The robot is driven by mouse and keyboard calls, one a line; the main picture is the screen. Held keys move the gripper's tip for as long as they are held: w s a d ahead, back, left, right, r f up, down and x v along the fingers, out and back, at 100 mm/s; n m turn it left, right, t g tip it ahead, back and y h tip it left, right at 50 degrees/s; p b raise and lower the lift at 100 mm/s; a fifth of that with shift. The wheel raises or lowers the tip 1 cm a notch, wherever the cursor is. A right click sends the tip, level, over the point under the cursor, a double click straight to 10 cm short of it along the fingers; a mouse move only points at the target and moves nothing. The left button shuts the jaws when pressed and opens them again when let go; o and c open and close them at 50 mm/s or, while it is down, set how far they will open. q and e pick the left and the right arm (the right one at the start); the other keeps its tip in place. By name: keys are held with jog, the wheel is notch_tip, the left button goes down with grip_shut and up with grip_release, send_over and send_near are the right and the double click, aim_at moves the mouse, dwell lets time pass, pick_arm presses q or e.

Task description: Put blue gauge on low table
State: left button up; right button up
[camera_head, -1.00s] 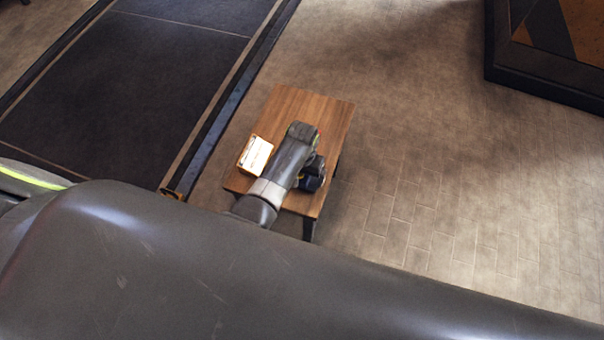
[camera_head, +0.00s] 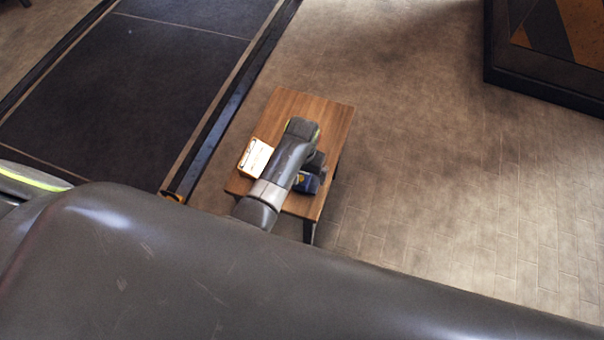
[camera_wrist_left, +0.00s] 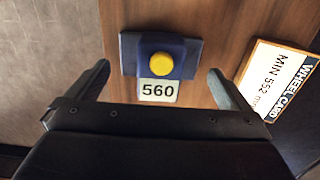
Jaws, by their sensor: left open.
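The blue gauge (camera_wrist_left: 187,55) has a yellow round button and a white plate reading 560. It rests on the wooden low table (camera_wrist_left: 225,20), seen from above in the left wrist view. My left gripper (camera_wrist_left: 160,82) is open, with one finger on each side of the gauge's plate and a gap to both. In the head view the low table (camera_head: 330,125) stands on the floor, with my left arm over it. The blue gauge (camera_head: 307,183) shows there partly, beside my left gripper (camera_head: 315,165). My right gripper is not in view.
A dark mat (camera_head: 130,80) with a raised edge lies left of the table.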

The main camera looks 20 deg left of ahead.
aim_at(302, 174)
pick_arm(q)
notch_tip(302, 174, up, 9)
jog(key=p, duration=0.1)
jog(key=shift+f, duration=0.15)
dwell(0.4)
